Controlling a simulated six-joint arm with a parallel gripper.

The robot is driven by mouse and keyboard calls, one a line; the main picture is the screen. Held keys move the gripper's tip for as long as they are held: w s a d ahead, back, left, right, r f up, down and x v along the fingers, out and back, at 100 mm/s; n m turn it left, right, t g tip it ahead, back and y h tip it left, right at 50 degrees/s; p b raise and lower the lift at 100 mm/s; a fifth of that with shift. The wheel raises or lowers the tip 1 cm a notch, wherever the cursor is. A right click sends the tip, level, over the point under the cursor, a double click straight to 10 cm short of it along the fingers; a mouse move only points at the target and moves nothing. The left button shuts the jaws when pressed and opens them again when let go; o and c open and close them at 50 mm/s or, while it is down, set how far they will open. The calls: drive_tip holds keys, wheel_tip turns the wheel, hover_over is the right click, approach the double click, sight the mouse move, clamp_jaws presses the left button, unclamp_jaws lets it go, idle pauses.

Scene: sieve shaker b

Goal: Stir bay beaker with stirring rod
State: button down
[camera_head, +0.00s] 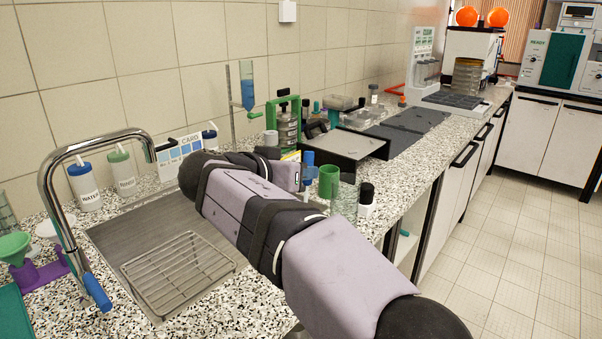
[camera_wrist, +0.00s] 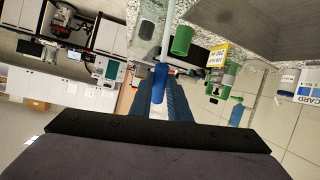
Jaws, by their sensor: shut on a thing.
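My gripper (camera_wrist: 170,98) is shut on a stirring rod. The rod's blue grip (camera_wrist: 160,80) shows at the fingertips in the wrist view, with a thin pale shaft (camera_wrist: 168,35) running on from it. In the head view the blue grip (camera_head: 308,172) stands upright just beyond my wrist. A clear glass beaker (camera_head: 344,200) stands near the counter's front edge, right of the grip; it seems to show in the wrist view (camera_wrist: 146,30). I cannot tell whether the rod's lower end is inside the beaker; my arm hides part of that area.
A green cup (camera_head: 328,182) and a black-capped bottle (camera_head: 365,202) stand close to the beaker. A black-edged tray (camera_head: 345,147) and a green-framed sieve stack (camera_head: 287,125) are behind. The sink (camera_head: 115,235) with its tap (camera_head: 48,185) is at the left.

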drive_tip(key=shift+s+d+b, duration=0.35)
drive_tip(key=shift+d+b, duration=0.1)
drive_tip(key=shift+b, duration=0.1)
drive_tip(key=shift+w+d, duration=0.35)
drive_tip(key=shift+d, duration=0.15)
drive_tip(key=shift+w, duration=0.15)
drive_tip(key=shift+w, duration=0.5)
drive_tip(key=shift+a, duration=0.15)
